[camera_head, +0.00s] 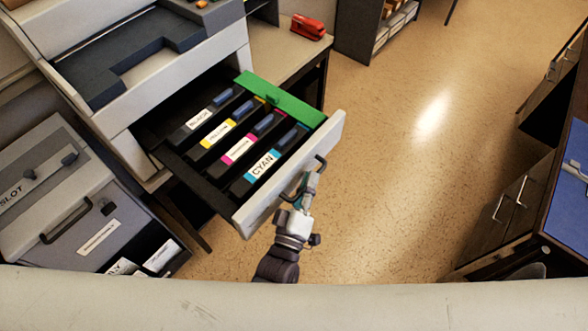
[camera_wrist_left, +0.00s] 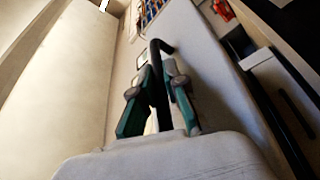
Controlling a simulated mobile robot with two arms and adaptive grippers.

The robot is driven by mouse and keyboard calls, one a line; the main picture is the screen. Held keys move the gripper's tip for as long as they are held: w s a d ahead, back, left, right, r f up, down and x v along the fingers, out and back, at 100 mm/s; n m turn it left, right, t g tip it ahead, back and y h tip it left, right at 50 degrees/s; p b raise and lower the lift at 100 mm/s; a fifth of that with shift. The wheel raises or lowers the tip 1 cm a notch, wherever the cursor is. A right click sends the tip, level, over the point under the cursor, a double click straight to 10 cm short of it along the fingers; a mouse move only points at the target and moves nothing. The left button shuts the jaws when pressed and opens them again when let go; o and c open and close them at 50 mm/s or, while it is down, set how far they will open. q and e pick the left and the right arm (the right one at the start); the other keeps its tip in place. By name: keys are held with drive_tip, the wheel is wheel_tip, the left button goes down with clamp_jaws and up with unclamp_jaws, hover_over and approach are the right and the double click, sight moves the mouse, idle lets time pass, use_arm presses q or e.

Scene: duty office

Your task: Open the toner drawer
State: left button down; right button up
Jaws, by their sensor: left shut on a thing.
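The toner drawer (camera_head: 290,178) is pulled out of the printer (camera_head: 140,50) in the head view, with its inside showing. Several toner cartridges lie in it, among them a cyan one (camera_head: 265,165) nearest the front. A green strip (camera_head: 280,99) runs along the drawer's far side. The dark handle (camera_head: 321,165) is on the drawer's pale front panel. My left gripper (camera_head: 307,185) is shut on this handle. In the left wrist view the handle (camera_wrist_left: 158,75) stands between the green-padded fingers. My right gripper is not in view.
A grey cabinet (camera_head: 75,190) with a slot label stands at the left. Wooden drawers with a blue top stand at the right. The floor (camera_head: 400,150) in the middle is clear.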

use_arm(q)
drive_tip(key=shift+s+d+f, duration=0.1)
drive_tip(key=shift+s+d, duration=0.3)
drive_tip(key=shift+d, duration=0.05)
drive_tip(key=c, duration=1.5)
unclamp_jaws()
drive_tip(key=v, duration=1.2)
